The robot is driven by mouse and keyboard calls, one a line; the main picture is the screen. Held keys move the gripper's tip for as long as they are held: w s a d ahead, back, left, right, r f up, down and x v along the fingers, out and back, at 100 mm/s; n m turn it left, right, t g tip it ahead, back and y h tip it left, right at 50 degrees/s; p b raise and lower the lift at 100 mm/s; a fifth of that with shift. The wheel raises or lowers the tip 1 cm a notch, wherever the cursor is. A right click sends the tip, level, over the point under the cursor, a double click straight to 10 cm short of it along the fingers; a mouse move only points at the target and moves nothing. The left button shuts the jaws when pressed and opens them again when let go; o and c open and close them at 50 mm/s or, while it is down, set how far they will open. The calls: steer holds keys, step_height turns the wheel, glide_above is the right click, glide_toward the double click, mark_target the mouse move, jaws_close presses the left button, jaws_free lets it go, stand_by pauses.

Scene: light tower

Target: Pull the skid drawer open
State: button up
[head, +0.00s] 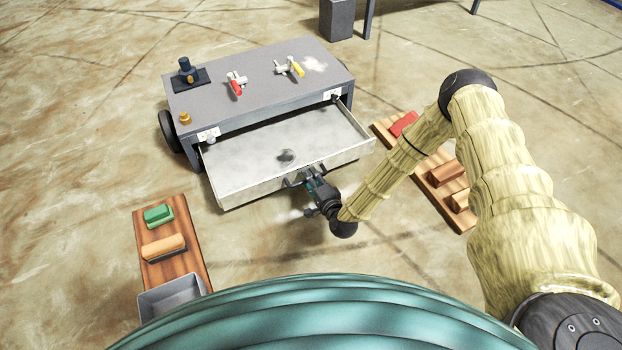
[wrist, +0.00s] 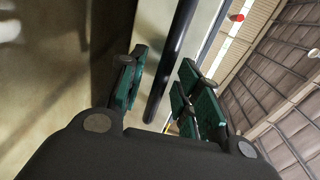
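The skid drawer (head: 250,165) is a pale metal tray, pulled well out of the front of the grey skid (head: 260,75). Its inside shows, with a small dark round thing or mark (head: 287,157) near the front. My gripper (head: 306,180) is at the drawer's front, by its dark handle (head: 292,180). In the wrist view, the dark handle bar (wrist: 172,62) runs between the spread green finger pads of my gripper (wrist: 163,90). A gap shows between the bar and the left pad. The fingertips' exact contact with the handle is hidden in the head view.
A red-handled valve (head: 236,84), a yellow-handled valve (head: 292,67) and a dark blue fitting (head: 187,72) are on the skid top. A wooden board with blocks (head: 182,265) lies at lower left, another (head: 442,195) right of the drawer.

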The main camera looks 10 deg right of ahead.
steer(key=v, duration=1.1)
steer(key=shift+s, duration=0.3)
steer(key=shift+d+r, duration=0.1)
